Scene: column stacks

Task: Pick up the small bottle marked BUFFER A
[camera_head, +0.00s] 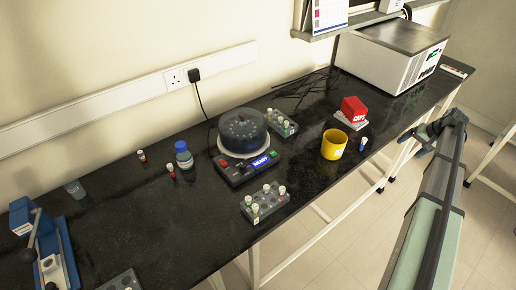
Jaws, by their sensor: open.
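A small bottle with a blue cap and bluish body (184,158) stands upright on the black bench, left of the round device. A second small bottle, greyish and clear (76,190), stands farther left. Any lettering on either is too small to read, so I cannot tell which is marked BUFFER A. My gripper (421,140) is at the right, beyond the bench's front edge, far from both bottles. It is open, with nothing seen in it.
Red-capped vials (171,170) stand close to the blue-capped bottle. The round device (241,137), vial racks (265,203), a yellow cup (334,145) and a red box (353,110) lie between it and my arm. Bare bench (150,225) lies in front of the bottles.

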